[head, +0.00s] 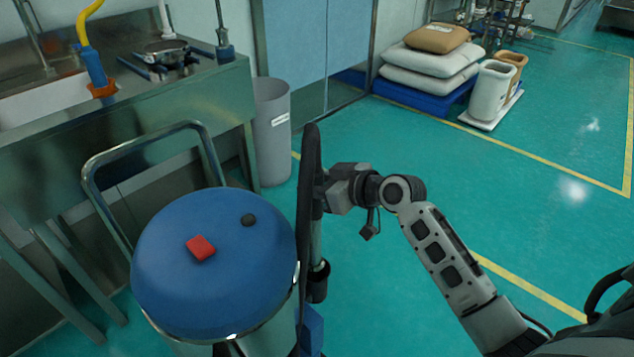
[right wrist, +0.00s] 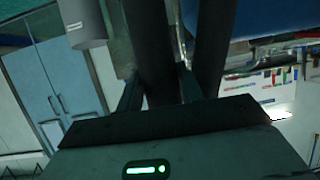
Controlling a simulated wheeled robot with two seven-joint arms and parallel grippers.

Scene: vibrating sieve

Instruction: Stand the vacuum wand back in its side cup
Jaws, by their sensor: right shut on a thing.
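The vacuum (head: 170,245) has a blue lid with a red switch and a black knob, and stands at lower left centre. My right gripper (head: 320,190) is shut on the upright dark wand. The black hose (head: 309,160) arches beside the wand and hides part of it. The wand's grey lower tube (head: 317,242) runs down to the dark side cup (head: 318,282) at the vacuum's right side. I cannot tell whether its end is inside the cup or in front of it. In the right wrist view the wand (right wrist: 148,45) lies between the fingers. My left gripper is out of view.
A metal bench (head: 150,110) stands at the left, behind the vacuum's push handle (head: 140,150). A grey bin (head: 272,130) is beside it. The green floor at right is clear.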

